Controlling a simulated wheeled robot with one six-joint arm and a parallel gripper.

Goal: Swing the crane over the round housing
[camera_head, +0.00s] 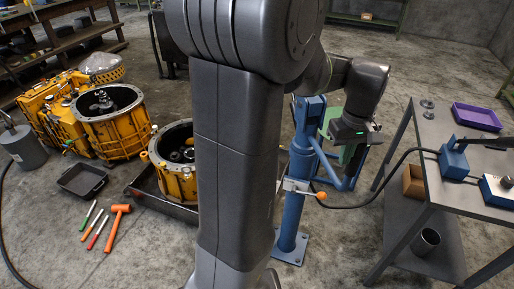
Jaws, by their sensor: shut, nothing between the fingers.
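The crane shows as a blue column (292,205) bolted to the floor by a blue base plate, with blue bracing to its right. A light lever with an orange knob (320,195) sticks out from the column. My own arm crosses the middle of the view and hides the crane's boom and part of its left side. A round yellow housing (160,179), open at the top with dark parts inside, sits left of my arm and is partly hidden by it. My gripper (353,137) is right of the column, shut and empty; its fingertips show poorly.
A larger round yellow housing (122,151) stands farther left. A dark tray (81,181), an orange mallet (112,222) and several hand tools lie on the floor. A grey table (437,126) at right carries a purple tray (476,117) and a blue box (453,160) with a cable.

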